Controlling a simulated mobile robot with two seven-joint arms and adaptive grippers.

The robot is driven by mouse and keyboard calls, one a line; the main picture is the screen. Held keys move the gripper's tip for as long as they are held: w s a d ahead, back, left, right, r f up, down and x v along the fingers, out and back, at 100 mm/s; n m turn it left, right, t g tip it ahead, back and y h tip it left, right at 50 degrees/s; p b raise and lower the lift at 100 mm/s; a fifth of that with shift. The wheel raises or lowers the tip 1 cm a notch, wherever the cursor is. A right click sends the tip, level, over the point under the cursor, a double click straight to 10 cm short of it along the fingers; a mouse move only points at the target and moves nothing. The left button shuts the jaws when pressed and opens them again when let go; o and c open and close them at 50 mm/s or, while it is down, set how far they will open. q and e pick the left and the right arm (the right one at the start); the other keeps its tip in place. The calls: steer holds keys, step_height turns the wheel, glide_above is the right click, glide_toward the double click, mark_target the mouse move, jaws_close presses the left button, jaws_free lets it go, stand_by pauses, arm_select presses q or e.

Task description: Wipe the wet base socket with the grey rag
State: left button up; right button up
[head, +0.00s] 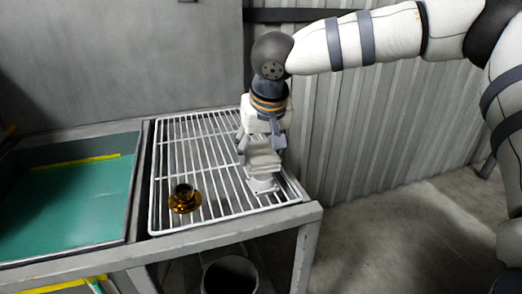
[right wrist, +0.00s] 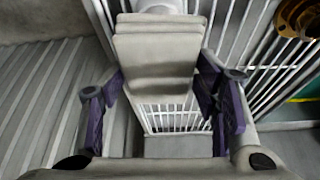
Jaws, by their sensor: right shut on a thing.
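The grey rag (head: 264,160) is a folded, pale grey pad held in my right gripper (head: 261,146), which points down over the rack. In the right wrist view the rag (right wrist: 158,55) sits between the purple-padded fingers. The white base socket (head: 262,185) stands on the rack at its front right, just below the rag. Its rim shows beyond the rag at the top of the right wrist view (right wrist: 160,5). The rag hides part of the socket, so I cannot tell whether they touch. Wetness on the socket is not visible. My left gripper is not in view.
A brass flanged part (head: 184,199) stands on the white wire rack (head: 200,222), left of the socket. A tray with a green bottom (head: 70,208) lies further left. A corrugated wall (head: 365,135) is close behind on the right. A round bin (head: 230,274) is below the bench.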

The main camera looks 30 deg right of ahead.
steer(key=shift+r+p, duration=0.35)
steer(key=shift+r, duration=2.65)
